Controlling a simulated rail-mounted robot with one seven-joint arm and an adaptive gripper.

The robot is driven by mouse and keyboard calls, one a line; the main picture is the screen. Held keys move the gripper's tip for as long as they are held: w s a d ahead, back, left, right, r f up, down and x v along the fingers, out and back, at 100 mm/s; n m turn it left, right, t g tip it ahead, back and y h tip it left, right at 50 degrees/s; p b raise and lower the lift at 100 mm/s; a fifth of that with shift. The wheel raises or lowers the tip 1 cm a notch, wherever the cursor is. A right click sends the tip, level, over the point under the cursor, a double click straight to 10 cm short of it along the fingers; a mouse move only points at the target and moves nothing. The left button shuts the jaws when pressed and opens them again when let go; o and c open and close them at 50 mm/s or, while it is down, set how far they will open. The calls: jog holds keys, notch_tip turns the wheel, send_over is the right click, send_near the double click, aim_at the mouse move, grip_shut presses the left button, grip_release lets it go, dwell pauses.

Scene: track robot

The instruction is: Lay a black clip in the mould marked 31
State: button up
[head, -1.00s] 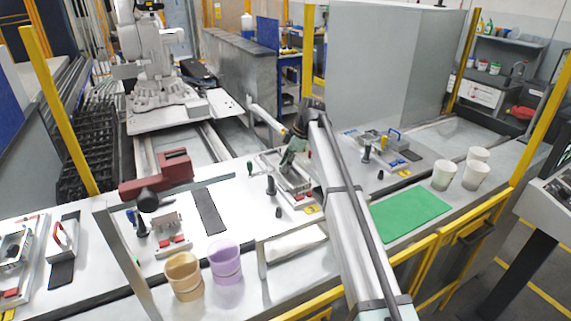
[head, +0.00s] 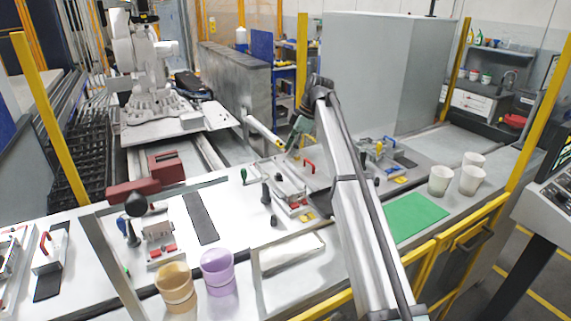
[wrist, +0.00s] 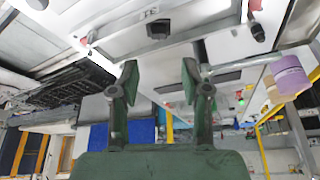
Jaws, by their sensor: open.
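My gripper (head: 298,130) is in the air just beyond a metal mould fixture (head: 287,187) on the white bench. In the wrist view my gripper (wrist: 158,82) is open, with two green-padded fingers apart and nothing between them. A pale plate marked 31 (wrist: 128,27) shows at the top of that view, its number upside down. A small black piece (wrist: 158,29) is at its edge, ahead of the fingertips; I cannot tell whether it is a clip or a knob. No black clip is clearly recognisable in the head view.
Another fixture (head: 158,238) stands left, with a black strip (head: 201,218) beside it. Tan (head: 176,287) and purple (head: 217,267) cups stand in front. A green mat (head: 415,217) and white cups (head: 440,181) are right. A yellow post (head: 302,62) rises behind.

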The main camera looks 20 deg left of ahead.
jog(key=shift+v, duration=1.2)
